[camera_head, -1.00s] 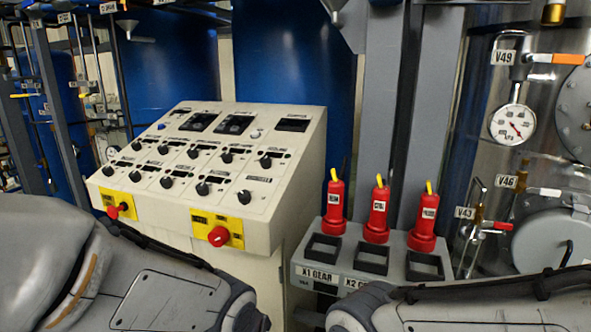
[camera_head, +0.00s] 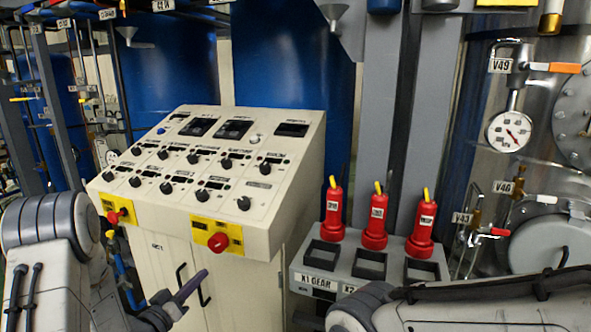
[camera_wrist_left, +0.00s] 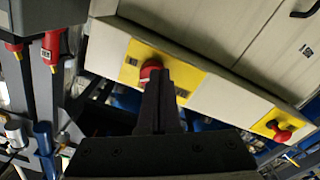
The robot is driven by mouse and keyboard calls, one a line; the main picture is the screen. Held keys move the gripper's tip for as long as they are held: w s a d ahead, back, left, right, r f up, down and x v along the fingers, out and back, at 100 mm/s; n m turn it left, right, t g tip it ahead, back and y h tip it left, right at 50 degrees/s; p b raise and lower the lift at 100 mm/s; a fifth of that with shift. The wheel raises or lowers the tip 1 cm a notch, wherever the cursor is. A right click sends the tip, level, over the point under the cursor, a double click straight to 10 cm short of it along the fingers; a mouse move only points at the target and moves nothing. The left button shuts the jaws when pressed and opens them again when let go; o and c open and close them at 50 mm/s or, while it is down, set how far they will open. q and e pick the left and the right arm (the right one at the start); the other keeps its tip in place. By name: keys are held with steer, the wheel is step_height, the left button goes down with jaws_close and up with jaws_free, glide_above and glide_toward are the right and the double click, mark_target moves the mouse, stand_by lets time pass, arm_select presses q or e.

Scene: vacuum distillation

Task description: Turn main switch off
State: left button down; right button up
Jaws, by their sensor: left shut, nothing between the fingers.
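A cream control console (camera_head: 270,210) carries two red knobs on yellow plates along its front edge. The right red knob (camera_head: 218,242) is near the console's corner, and the left red knob (camera_head: 117,215) is at the other end. I cannot read which is the main switch. My left gripper (camera_head: 203,275) is shut and empty, a little below the right knob in the head view. In the left wrist view, the shut fingers (camera_wrist_left: 158,78) overlap the right knob (camera_wrist_left: 150,66) and partly hide it; contact is unclear. The left knob (camera_wrist_left: 281,132) is farther right there. My right gripper is out of view.
Black handles (camera_head: 203,288) stick out from the cabinet doors below the console. A grey rack (camera_head: 335,272) with several red cylinders (camera_head: 375,220) stands to the right. A steel vessel with a gauge (camera_head: 510,131) is at the far right.

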mark_target(219, 243)
arm_select(q)
steer(key=x, duration=0.6)
steer(key=shift+w, duration=0.1)
steer(key=shift+w+d, duration=0.1)
steer(key=shift+r, duration=0.35)
stand_by(0.5)
